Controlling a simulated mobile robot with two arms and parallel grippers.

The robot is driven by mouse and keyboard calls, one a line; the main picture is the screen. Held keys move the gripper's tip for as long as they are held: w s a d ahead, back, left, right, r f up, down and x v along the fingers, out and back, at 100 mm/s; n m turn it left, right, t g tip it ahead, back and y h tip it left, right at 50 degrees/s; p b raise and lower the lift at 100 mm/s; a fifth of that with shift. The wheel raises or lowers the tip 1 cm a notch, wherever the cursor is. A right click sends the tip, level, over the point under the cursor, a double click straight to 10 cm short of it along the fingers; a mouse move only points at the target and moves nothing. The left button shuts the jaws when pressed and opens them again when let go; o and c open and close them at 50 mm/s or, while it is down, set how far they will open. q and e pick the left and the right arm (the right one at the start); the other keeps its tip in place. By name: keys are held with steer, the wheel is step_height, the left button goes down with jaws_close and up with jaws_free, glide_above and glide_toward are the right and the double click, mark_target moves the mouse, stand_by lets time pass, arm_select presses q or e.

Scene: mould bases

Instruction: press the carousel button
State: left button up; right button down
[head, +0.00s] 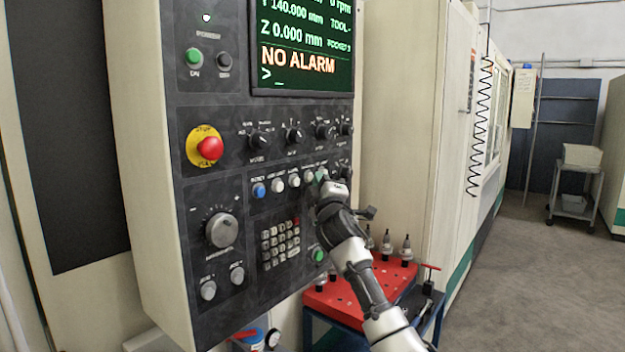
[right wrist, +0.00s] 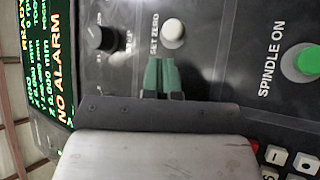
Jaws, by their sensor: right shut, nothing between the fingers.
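The machine's control panel (head: 225,120) carries a row of small push buttons: a blue button (head: 259,190), then white buttons (head: 294,180) to its right. Their small labels are too blurred in the head view to pick out the carousel button. My right gripper (head: 321,175) is shut and empty, its green fingertips at the right part of this row, hiding what lies behind them. In the right wrist view the gripper (right wrist: 161,76) points at the panel beside a white button (right wrist: 173,33) near the label SET ZERO. Contact cannot be told. My left gripper is out of view.
Black selector knobs (head: 294,136) sit just above the row. A red emergency stop (head: 209,148) is at the left. A keypad (head: 281,244) and green spindle button (head: 318,255) lie below. A red tool stand (head: 345,297) is under my right arm. Open floor lies right.

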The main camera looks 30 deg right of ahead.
steer(key=shift+s, duration=0.15)
steer(key=shift+s+d+p, duration=0.3)
steer(key=shift+s+p, duration=0.2)
steer(key=shift+s, duration=0.15)
steer(key=s, duration=0.1)
steer(key=s+d+p, duration=0.1)
steer(key=s, duration=0.1)
steer(key=s+p, duration=0.1)
steer(key=shift+s+d, duration=0.3)
steer(key=shift+d, duration=0.1)
stand_by(3.7)
